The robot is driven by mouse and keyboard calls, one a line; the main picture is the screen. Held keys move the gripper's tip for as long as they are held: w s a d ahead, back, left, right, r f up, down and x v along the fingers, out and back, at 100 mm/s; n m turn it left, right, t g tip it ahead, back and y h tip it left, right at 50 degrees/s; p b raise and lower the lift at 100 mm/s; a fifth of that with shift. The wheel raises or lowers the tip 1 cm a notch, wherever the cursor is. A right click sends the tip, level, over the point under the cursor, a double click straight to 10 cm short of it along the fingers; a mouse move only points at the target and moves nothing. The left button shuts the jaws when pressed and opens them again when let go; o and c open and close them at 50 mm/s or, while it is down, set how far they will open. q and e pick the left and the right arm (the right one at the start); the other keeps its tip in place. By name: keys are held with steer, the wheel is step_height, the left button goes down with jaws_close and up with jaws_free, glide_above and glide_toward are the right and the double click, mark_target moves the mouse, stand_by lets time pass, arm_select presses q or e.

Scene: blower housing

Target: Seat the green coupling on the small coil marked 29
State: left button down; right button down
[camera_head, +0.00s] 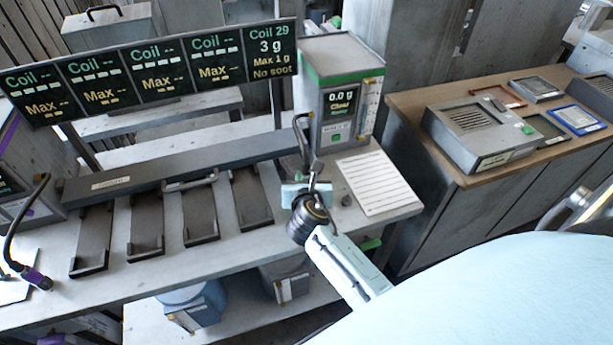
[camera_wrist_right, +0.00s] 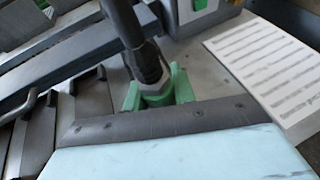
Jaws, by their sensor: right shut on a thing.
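My right gripper (camera_head: 312,184) is over the right end of the bench, small and partly hidden by its own wrist in the head view. It is shut on the green coupling, which hangs on a dark hose (camera_head: 299,130) from the green-banded unit. In the right wrist view the coupling's dark stem (camera_wrist_right: 147,62) stands upright between green parts, with a pale metal collar (camera_wrist_right: 155,88) at its foot. What lies under the collar is hidden. The small coil marked 29 cannot be made out. My left gripper is not in view.
Several dark slotted holders (camera_head: 200,212) line the bench. The display board (camera_head: 150,72) reads Coil 29, 3 g, Max 1 g, No soot. The green-banded unit (camera_head: 312,80) reads 0.0 g. A printed sheet (camera_head: 378,183) lies right. A purple-ringed coupling (camera_head: 38,279) lies far left.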

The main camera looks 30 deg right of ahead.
steer(key=c, duration=1.1)
jaws_free()
steer(key=p+v, duration=0.1)
steer(key=v, duration=1.2)
steer(key=shift+s+a, duration=0.1)
steer(key=shift+s, duration=0.1)
